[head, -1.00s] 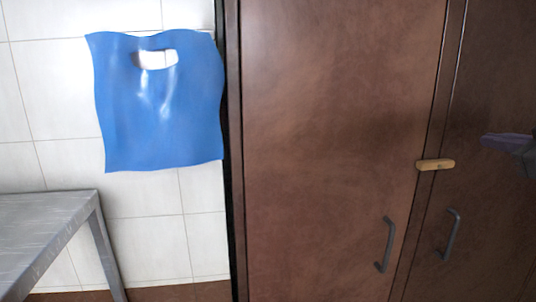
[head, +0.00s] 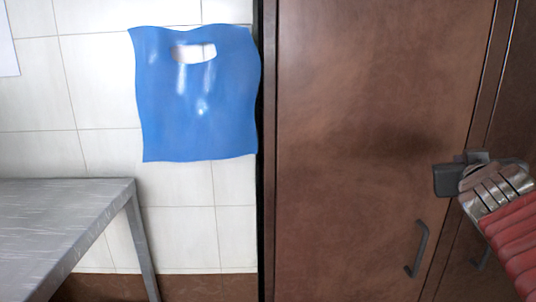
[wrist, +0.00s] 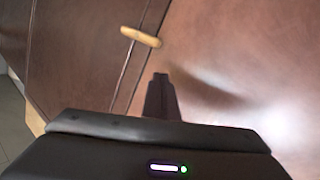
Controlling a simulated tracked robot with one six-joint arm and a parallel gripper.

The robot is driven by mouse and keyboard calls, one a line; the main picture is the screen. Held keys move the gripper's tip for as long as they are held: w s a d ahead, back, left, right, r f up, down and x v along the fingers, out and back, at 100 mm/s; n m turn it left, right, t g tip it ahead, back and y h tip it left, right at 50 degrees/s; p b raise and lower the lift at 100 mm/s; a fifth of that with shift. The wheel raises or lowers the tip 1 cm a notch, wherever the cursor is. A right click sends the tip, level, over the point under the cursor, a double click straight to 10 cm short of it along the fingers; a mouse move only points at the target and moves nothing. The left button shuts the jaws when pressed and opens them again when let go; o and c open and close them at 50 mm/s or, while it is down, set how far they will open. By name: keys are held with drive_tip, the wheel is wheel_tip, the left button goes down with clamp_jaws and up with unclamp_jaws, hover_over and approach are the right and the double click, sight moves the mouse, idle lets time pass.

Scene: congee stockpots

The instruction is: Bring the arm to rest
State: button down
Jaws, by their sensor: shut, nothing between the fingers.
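My gripper (head: 448,180) is at the right of the head view, in front of the brown cabinet doors (head: 375,130), with my red arm behind it. In the wrist view its dark fingers (wrist: 160,92) are together with nothing between them. A small wooden turn-latch (wrist: 141,37) lies across the seam between two doors, just beyond the fingertips in the picture and apart from them. In the head view the latch is hidden behind my gripper. Both doors look closed.
A dark door handle (head: 417,249) is below my gripper, with a second one partly covered by my arm. A blue bag-like sheet (head: 199,95) hangs on the white tiled wall. A grey metal table (head: 70,215) stands at the left.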

drive_tip(key=s+a+f+n+g+y, duration=0.1)
drive_tip(key=s+a+f+g+y, duration=0.1)
drive_tip(key=s+a+f, duration=0.4)
drive_tip(key=s+a+f+n+g+y, duration=0.1)
drive_tip(key=s+a+f+g+y, duration=0.2)
drive_tip(key=s+a+f, duration=0.3)
drive_tip(key=s+a+f+g+y, duration=0.3)
drive_tip(key=s+a+f, duration=0.2)
drive_tip(key=a+f, duration=0.7)
wheel_tip(320, 180, down, 3)
drive_tip(key=shift+s+a+f+n+g, duration=0.1)
drive_tip(key=shift+s+a+n+g, duration=0.05)
drive_tip(key=shift+s+n+g, duration=0.25)
